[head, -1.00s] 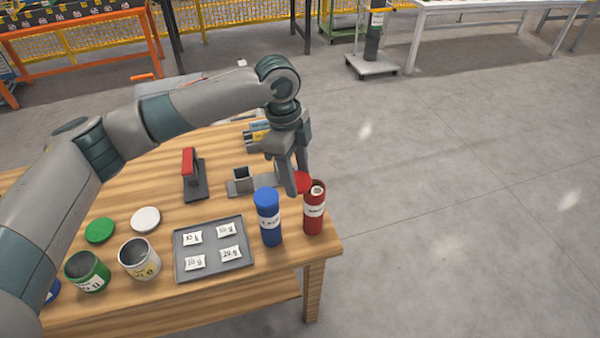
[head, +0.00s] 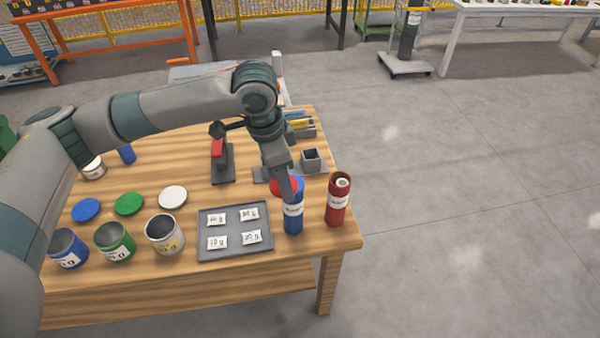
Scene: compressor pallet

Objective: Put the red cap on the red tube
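The red tube (head: 338,205) stands upright near the right front corner of the table. Its top is open and a pale rolled item shows inside. The red cap (head: 276,185) is at the fingertips of my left gripper (head: 285,188), left of the red tube and apart from it. The gripper appears shut on the cap; a finger covers part of it. In the picture the cap overlaps the top of the blue tube (head: 293,222), which hides that top; I cannot tell the height gap. My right gripper is not in view.
A grey tray (head: 205,252) with several white packets lies left of the blue tube. Open blue, green and white cans (head: 163,234) and their lids (head: 172,197) are further left. A red-handled tool (head: 222,165) and a grey holder (head: 311,160) stand behind.

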